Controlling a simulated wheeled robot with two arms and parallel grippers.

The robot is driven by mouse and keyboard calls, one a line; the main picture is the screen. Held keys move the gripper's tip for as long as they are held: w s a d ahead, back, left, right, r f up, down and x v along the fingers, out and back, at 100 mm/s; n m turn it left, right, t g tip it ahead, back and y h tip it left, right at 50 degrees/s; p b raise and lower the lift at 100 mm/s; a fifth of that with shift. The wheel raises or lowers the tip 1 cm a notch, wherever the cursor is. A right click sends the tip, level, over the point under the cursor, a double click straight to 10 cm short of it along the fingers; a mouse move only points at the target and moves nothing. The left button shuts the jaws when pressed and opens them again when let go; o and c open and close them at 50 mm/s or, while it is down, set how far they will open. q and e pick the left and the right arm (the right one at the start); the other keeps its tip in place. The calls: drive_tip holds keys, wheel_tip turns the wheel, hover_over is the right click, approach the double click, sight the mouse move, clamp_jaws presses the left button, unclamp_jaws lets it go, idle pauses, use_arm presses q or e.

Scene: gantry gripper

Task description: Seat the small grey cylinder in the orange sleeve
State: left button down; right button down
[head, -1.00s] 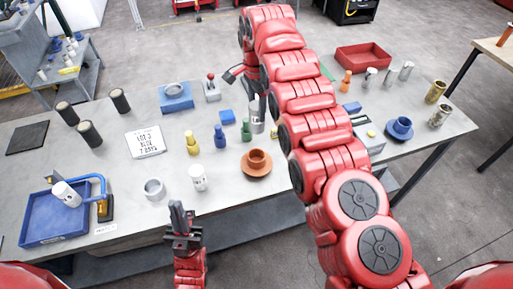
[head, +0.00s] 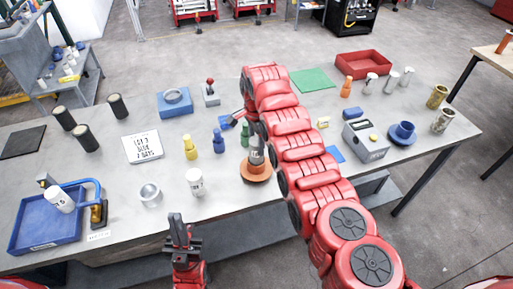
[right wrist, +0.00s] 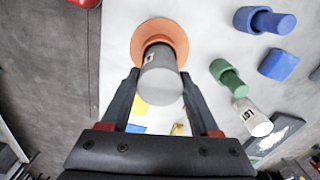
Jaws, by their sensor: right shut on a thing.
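The small grey cylinder (head: 257,157) is upright in my right gripper (head: 251,141), which is shut on it. The orange sleeve (head: 256,173), with its wide flange, stands on the table directly below. In the right wrist view, the grey cylinder (right wrist: 160,80) is between the fingers of the right gripper (right wrist: 160,98), and its far end overlaps the orange sleeve (right wrist: 142,37). I cannot tell whether that end is inside the sleeve or just above it. My left gripper (head: 182,232) is at the table's front edge, holding nothing visible; its jaw gap is unclear.
A white labelled cylinder (head: 195,182), a yellow piece (head: 190,147) and a green piece (head: 245,136) stand near the sleeve. A grey ring (head: 150,195) and a blue tray (head: 30,222) are at left. A grey box (head: 366,142) and blue sleeve (head: 402,134) are at right.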

drive_tip(key=shift+f, duration=1.75)
drive_tip(key=shift+f, duration=0.1)
drive_tip(key=shift+c, duration=0.6)
unclamp_jaws()
drive_tip(key=shift+r, duration=0.8)
wheel_tip(320, 180, up, 6)
drive_tip(key=b, duration=0.3)
drive_tip(key=shift+r, duration=0.25)
drive_tip(key=shift+r+p, duration=0.4)
drive_tip(key=shift+r, duration=1.65)
